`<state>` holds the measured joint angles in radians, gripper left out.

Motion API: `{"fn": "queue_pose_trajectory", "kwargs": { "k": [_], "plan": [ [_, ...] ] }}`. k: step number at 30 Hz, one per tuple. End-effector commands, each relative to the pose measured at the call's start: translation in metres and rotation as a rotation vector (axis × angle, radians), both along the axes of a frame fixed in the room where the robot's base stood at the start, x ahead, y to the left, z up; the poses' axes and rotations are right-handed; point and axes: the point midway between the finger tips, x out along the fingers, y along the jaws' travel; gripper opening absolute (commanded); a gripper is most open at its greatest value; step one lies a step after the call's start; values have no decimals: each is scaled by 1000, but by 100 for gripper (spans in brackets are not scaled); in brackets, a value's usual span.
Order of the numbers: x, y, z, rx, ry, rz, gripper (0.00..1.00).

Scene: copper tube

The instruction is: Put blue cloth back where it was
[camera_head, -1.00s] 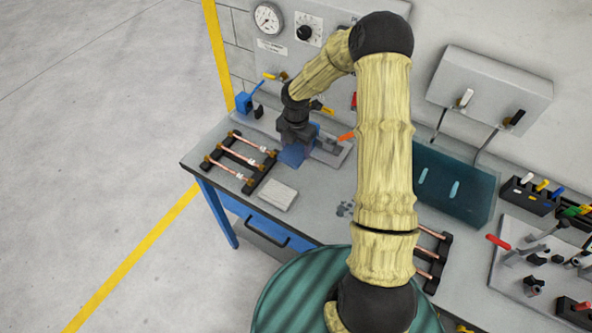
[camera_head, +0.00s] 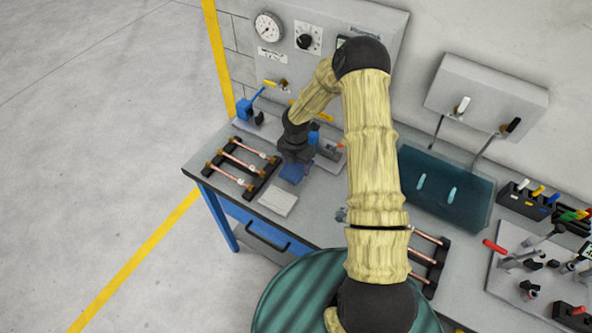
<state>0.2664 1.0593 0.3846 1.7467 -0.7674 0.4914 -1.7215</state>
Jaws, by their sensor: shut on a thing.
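The blue cloth (camera_head: 291,174) hangs just under my gripper (camera_head: 293,162), at the left part of the workbench. My gripper points down and is shut on the cloth. The cloth is beside the rack of copper tubes (camera_head: 240,168) and just behind the pale flat block (camera_head: 278,201). The fingertips are small and partly hidden by the wrist, and I cannot tell whether the cloth touches the bench top.
A wall panel with a gauge (camera_head: 268,27) and valves stands behind. A blue clamp-like tool (camera_head: 246,107) is at the back left. A teal case (camera_head: 447,186), another tube rack (camera_head: 428,262) and a tool board (camera_head: 535,275) lie to the right. Grey bench (camera_head: 316,208) is bare beside the pale block.

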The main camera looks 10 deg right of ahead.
Motion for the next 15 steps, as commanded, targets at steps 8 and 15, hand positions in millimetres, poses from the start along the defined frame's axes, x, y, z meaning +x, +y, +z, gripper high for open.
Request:
{"fn": "queue_pose_trajectory", "kwargs": {
  "k": [8, 15],
  "plan": [
    [-1, 0, -10, 0, 3, 1, 41],
    [-1, 0, -39, -1, 2, 0, 41]
  ]
}}
